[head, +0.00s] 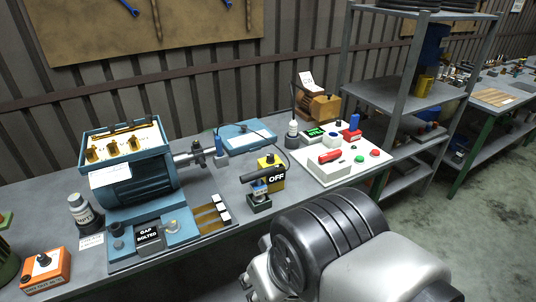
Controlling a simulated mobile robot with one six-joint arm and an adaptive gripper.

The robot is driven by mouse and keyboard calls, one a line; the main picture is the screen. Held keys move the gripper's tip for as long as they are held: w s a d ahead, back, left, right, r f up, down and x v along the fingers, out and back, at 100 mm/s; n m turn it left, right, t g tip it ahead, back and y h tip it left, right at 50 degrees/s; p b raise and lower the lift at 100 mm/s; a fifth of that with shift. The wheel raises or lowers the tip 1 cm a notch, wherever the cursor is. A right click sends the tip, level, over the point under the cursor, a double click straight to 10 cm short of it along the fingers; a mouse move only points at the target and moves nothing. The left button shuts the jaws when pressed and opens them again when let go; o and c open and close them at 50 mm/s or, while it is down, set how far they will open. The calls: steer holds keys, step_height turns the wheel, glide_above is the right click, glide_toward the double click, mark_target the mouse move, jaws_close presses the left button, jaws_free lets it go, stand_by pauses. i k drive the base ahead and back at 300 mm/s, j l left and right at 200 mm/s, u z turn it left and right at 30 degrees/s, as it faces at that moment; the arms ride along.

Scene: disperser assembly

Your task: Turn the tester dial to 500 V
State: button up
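My arm fills the lower right in front of the bench. My gripper is not visible.
A blue motor (130,185) with an open terminal box stands at left. A white panel (345,175) with red and green buttons lies right of the yellow box. A blue case (246,137) lies behind. Grey shelving (390,95) stands at right.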

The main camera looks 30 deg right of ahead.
mark_target(270, 160)
steer(key=i+l+z, duration=0.3)
steer(key=i, duration=0.2)
steer(key=i+z, duration=0.3)
steer(key=i, duration=0.15)
